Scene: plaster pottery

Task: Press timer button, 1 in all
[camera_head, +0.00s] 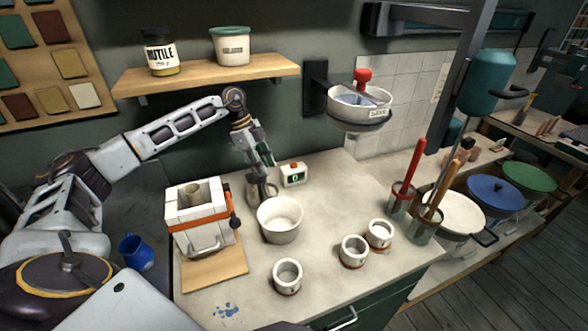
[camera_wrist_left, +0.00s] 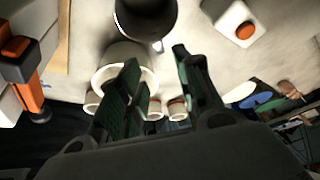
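The timer (camera_head: 293,174) is a small white box with a green-lit display and a red-orange button on top. It stands at the back of the worktop. In the left wrist view its orange button (camera_wrist_left: 244,30) shows at the upper right, to the right of the fingers. My left gripper (camera_head: 264,160) is just left of the timer and above a dark metal jug (camera_head: 257,190), apart from the button. In the left wrist view its two green-grey fingers (camera_wrist_left: 157,56) are spread with nothing between them. My right gripper is not in view.
A white bowl (camera_head: 280,220) stands before the jug, with several small white cups nearer the front. A strapped plaster mould (camera_head: 197,222) is at left. A wall-mounted white bowl (camera_head: 358,115) hangs behind and right. Worktop right of the timer is clear.

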